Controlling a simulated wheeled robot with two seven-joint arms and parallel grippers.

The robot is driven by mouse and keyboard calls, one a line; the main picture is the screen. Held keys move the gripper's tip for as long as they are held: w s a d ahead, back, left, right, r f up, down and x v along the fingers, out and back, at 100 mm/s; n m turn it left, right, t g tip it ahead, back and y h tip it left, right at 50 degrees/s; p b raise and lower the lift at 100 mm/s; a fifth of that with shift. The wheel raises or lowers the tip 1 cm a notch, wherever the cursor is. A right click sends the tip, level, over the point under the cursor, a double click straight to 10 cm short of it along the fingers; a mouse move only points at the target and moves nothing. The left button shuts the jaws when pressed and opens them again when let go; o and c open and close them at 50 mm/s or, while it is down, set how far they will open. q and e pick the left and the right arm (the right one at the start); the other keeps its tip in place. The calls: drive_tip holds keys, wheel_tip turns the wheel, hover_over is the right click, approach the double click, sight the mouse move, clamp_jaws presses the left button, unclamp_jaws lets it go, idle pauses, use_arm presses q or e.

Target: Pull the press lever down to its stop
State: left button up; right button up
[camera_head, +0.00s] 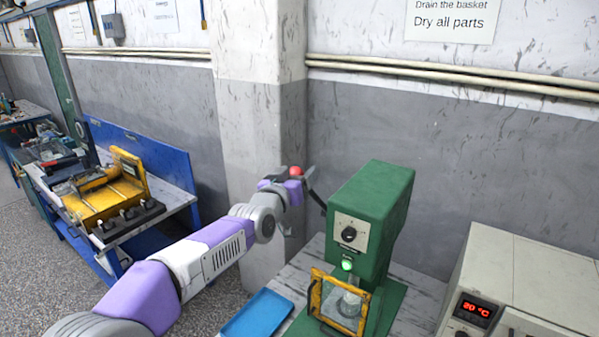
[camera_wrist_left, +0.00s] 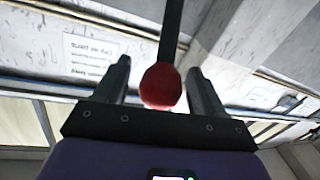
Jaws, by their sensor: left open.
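The green press (camera_head: 373,205) stands on the bench at centre right, with a dark dial and a lit green lamp on its front. Its black lever (camera_head: 317,200) slants up and left from the press's side and ends in a red ball knob (camera_head: 296,171). My left gripper (camera_head: 303,178) is at the knob. In the left wrist view the red knob (camera_wrist_left: 161,87) sits between the two fingers of my open left gripper (camera_wrist_left: 159,68), with gaps visible on both sides. The lever rod (camera_wrist_left: 171,32) runs up from the knob there. My right gripper is not in view.
A yellow-framed clear guard (camera_head: 338,301) is at the press's front. A blue tray (camera_head: 256,314) lies left of it. A beige unit with a red "20 °C" display (camera_head: 475,309) stands at the right. A blue bench (camera_head: 150,225) with a yellow fixture is at the left.

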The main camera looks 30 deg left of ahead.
use_arm(q)
drive_tip(key=shift+w+a, duration=0.1)
drive_tip(key=shift+w, duration=0.4)
clamp_jaws()
